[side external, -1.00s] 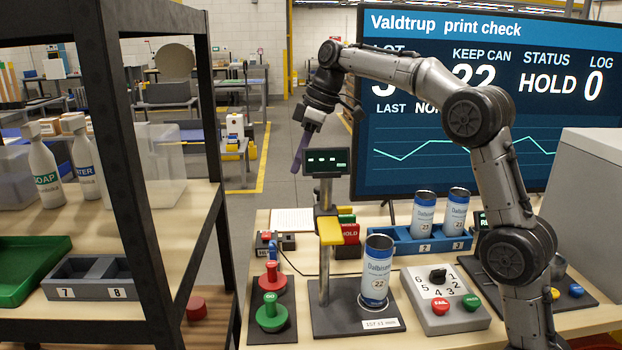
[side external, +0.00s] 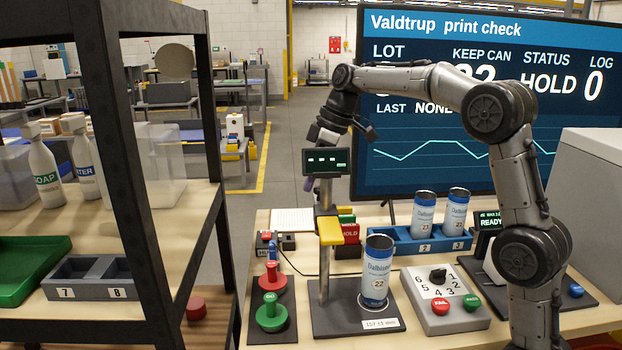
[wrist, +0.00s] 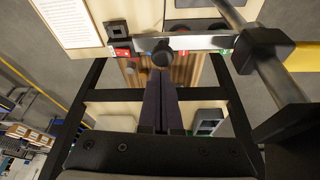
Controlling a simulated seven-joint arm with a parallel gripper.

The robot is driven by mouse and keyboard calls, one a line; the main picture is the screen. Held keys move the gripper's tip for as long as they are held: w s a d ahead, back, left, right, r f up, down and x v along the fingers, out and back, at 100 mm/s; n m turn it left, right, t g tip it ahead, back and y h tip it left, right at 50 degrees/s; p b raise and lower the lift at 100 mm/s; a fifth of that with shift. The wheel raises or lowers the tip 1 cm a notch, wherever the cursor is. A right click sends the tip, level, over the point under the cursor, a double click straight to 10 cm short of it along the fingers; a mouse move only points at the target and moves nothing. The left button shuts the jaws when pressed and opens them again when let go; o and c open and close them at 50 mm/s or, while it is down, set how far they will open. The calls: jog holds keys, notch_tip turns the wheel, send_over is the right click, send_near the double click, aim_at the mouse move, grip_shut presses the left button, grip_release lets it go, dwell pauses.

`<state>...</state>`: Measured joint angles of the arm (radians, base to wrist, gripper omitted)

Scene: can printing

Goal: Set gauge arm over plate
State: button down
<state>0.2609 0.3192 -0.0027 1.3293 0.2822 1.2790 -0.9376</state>
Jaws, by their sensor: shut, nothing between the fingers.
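The gauge stands on a dark plate (side external: 345,322), with a silver post (side external: 324,278), a display head (side external: 326,162) and a yellow gauge arm (side external: 330,230). The yellow arm is on the post, up and left of can 22 (side external: 376,275), and does not visibly cover it. Can 22 stands upright on the plate. My gripper (side external: 308,185) is high, just behind and left of the display head, which partly hides it. In the wrist view my dark purple fingers (wrist: 161,78) are together and empty, close to a black knob (wrist: 162,54) in front of a silver bar (wrist: 195,43).
A blue rack (side external: 410,245) with two cans stands behind. A dial box (side external: 440,300) with red and green buttons is right of the plate; red and green plungers (side external: 270,312) are left. A black-framed shelf (side external: 130,180) stands at the left, the screen (side external: 470,120) behind.

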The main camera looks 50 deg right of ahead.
jog(key=shift+s, duration=0.1)
jog(key=shift+s+d+m, duration=0.15)
jog(key=shift+d+m, duration=0.1)
jog(key=shift+m, duration=0.15)
jog(key=shift+s+d, duration=0.15)
jog(key=shift+d, duration=0.05)
jog(key=s+d+m+h, duration=0.2)
jog(key=s+m+h, duration=0.3)
jog(key=s+m, duration=0.9)
jog(key=shift+s+m, duration=0.4)
jog(key=shift+m, duration=0.2)
jog(key=shift+a, duration=0.1)
dwell(0.4)
